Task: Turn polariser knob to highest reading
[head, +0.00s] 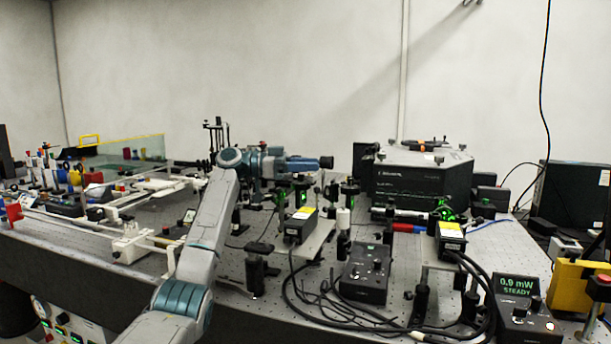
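My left arm rises from the bottom and bends right over the bench. Its gripper (326,162) is a small dark end above the mounted optics; its fingers are too small to tell open from shut. Several post-mounted optics stand below and beside it, including a mount with a green glow (302,198) and a dark mount (350,186) just right of the gripper. I cannot tell which one carries the polariser knob. The power meter (519,306) at the lower right shows "0.9 mW STEADY". My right gripper is out of view.
A large black spectrometer box (423,178) stands at the back right. A black control box with knobs (365,274) and loose black cables (300,290) lie in front. A yellow bracket (570,287) is at the right edge. White rails and coloured optics crowd the left.

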